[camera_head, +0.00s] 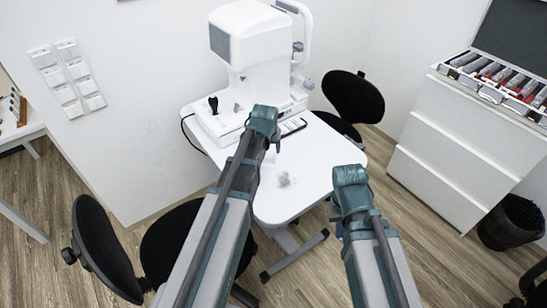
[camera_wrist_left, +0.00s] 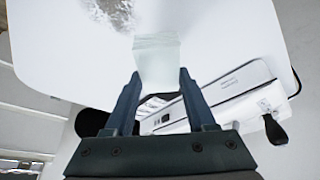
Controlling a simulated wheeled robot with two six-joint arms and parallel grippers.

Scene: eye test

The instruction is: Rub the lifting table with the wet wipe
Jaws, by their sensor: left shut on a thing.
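The lifting table (camera_head: 318,160) has a white top and stands in the middle of the head view. Its white surface also fills much of the left wrist view (camera_wrist_left: 235,38). My left gripper (camera_head: 264,122) is over the table, by the front of the white device. In the left wrist view its fingers (camera_wrist_left: 158,78) are shut on the wet wipe (camera_wrist_left: 157,60), a pale, slightly see-through square. I cannot tell whether the wipe touches the top. My right gripper (camera_head: 350,178) is at the table's right front edge, its fingers hidden behind its own body.
A grey smudge (camera_head: 284,180) marks the tabletop between my arms. A white eye-test device (camera_head: 250,40) stands at the table's back. Black chairs (camera_head: 353,97) stand behind and at front left (camera_head: 104,245). A drawer cabinet (camera_head: 450,150) and a bin (camera_head: 511,222) are at right.

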